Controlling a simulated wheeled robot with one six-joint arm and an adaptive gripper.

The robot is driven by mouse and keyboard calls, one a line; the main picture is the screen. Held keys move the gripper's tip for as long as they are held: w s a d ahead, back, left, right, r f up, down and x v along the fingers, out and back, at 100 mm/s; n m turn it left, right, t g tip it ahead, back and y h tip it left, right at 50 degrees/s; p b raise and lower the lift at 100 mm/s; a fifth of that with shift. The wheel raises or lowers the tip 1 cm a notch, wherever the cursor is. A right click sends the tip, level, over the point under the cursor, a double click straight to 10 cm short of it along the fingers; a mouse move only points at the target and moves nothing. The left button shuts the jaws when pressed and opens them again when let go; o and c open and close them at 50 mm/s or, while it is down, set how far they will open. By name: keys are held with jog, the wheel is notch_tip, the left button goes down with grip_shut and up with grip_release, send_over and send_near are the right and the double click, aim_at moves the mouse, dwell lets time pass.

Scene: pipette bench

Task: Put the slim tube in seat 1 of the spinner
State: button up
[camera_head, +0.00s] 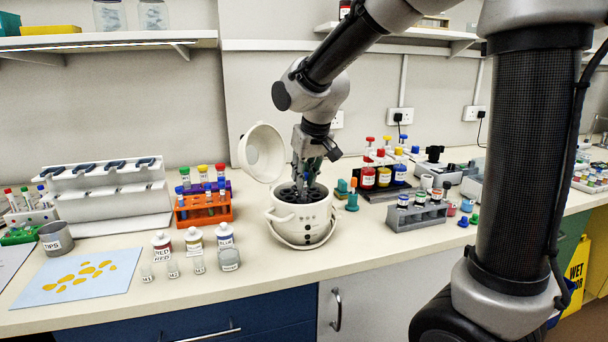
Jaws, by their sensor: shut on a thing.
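The spinner (300,228) is a white, round, pot-like machine near the bench's front edge. Its round lid (263,152) stands open at the back left, and its dark rotor (285,194) shows inside. My gripper (304,186) points down over the spinner's opening, with its fingertips at about the height of the rim. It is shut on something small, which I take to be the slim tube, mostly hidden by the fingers. I cannot tell whether the tube touches a seat. The seat numbers are too small to read.
An orange rack (203,210) with capped tubes stands left of the spinner. Labelled bottles (194,240) and small jars stand in front of it. A grey rack (418,217) and teal-coloured items (352,202) stand to the right. The bench's front edge is close to the spinner.

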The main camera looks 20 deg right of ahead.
jog(key=shift+f, duration=0.25)
jog(key=shift+f, duration=0.55)
jog(key=shift+f, duration=0.3)
jog(key=o, duration=0.9)
jog(key=shift+c, duration=0.2)
jog(key=v, duration=1.2)
